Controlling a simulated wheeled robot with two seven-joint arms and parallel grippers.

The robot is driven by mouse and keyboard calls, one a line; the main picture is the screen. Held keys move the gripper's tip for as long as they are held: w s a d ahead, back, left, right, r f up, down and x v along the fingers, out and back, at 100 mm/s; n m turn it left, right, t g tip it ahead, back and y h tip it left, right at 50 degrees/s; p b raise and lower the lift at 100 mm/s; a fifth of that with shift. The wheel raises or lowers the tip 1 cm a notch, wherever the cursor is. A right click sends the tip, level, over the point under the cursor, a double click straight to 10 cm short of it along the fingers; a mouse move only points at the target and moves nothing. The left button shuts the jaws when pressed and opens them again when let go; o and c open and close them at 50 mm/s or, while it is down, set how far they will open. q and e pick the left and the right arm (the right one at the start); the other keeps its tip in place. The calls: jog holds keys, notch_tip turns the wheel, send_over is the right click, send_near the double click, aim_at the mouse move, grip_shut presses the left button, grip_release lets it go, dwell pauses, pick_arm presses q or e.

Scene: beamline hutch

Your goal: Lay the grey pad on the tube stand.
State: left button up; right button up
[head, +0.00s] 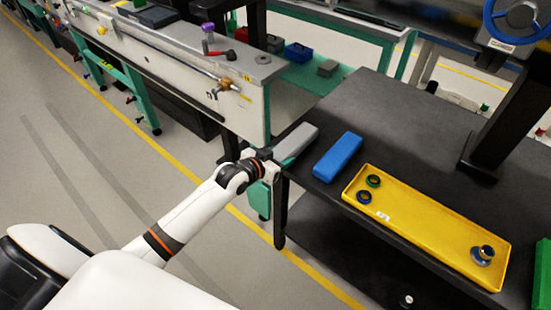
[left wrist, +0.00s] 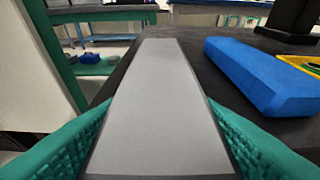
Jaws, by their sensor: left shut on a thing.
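The grey pad (head: 296,141), a long flat-topped block, is held by its near end in my left gripper (head: 273,163), at the near left corner of the dark table. In the left wrist view the pad (left wrist: 158,95) runs straight ahead between two teal ribbed fingers. I cannot tell whether its underside touches the tabletop. I cannot pick out for sure which thing is the tube stand; a black upright (head: 508,115) stands on the dark table. My right gripper is not in view.
On the dark table (head: 400,122) a blue block (head: 338,157) lies just right of the pad, also in the left wrist view (left wrist: 262,72). A yellow tray (head: 425,231) with several small round parts lies further right. The tabletop behind the blue block is clear.

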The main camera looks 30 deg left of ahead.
pick_arm(q)
jog(key=shift+w+f, duration=0.2)
jog(key=shift+w, duration=0.05)
jog(key=o, duration=1.4)
jog(key=shift+c, duration=0.2)
jog(key=shift+s+f, duration=0.1)
jog(key=shift+f, duration=0.05)
jog(key=p+v, duration=0.7)
jog(key=v, duration=1.1)
jog(key=shift+s+r, duration=0.25)
jog(key=shift+r, duration=0.1)
